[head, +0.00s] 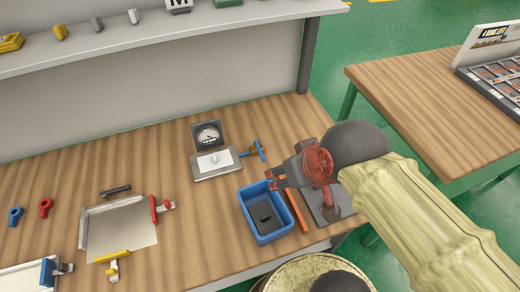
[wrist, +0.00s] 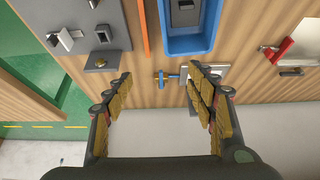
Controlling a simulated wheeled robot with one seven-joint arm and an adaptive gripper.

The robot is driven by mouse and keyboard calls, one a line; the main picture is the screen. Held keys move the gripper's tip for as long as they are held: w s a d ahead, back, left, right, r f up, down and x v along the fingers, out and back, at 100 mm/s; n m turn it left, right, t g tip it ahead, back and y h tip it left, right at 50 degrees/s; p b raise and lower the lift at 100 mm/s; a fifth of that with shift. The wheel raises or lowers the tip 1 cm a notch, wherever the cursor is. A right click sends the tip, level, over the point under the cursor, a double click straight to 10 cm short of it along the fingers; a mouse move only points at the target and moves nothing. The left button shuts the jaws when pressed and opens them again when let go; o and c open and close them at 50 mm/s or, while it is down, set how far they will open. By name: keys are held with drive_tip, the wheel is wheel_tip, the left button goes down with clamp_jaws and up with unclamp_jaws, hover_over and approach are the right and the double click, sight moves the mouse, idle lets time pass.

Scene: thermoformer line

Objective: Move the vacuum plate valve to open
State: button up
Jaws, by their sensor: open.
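The vacuum plate (head: 230,167) is a small metal plate with a pale top and a round gauge (head: 207,134) standing behind it. Its valve has a blue T-shaped handle (head: 258,150) on the plate's right side. In the wrist view the blue handle (wrist: 161,78) shows between my fingertips, with its stem running right to the plate (wrist: 213,72). My gripper (head: 274,178) is open and empty, above the bench and blue bin, apart from the handle. In the wrist view my gripper (wrist: 158,77) has its fingers spread on both sides of the handle.
A blue bin (head: 246,219) with a dark item stands in front of the plate, with an orange strip (head: 296,211) beside it. A grey fixture plate (wrist: 90,65) lies nearby. A shelf (head: 180,32) runs behind.

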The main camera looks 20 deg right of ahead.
sight(260, 151)
drive_tip(key=shift+c, duration=0.3)
